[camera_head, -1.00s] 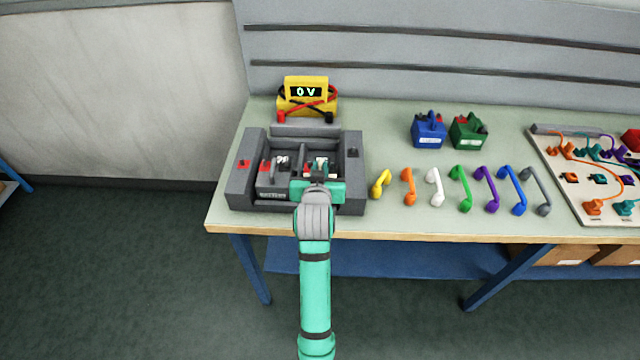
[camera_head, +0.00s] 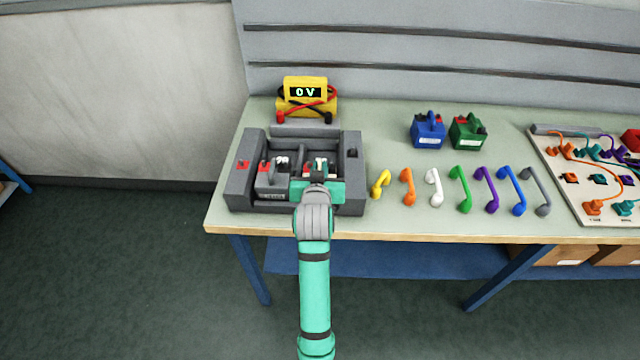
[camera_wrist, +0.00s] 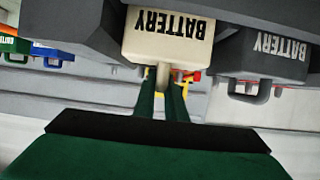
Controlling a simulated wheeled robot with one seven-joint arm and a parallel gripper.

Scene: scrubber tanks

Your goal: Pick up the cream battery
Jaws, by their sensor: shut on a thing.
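The cream battery (camera_wrist: 160,38) shows in the wrist view, with its "BATTERY" label upside down. My gripper (camera_wrist: 163,88) has both dark green fingers closed on the battery's small cream handle. In the head view, my gripper (camera_head: 318,183) is over the right part of the dark grey tray (camera_head: 240,188) and hides most of the cream battery. Whether the battery is clear of the tray floor cannot be told.
A grey battery (camera_wrist: 265,58) sits beside the cream one in the tray. A yellow meter (camera_head: 306,88) reading 0 V stands behind. Blue (camera_head: 428,131) and green (camera_head: 468,132) batteries and several coloured handle-shaped pieces are to the right.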

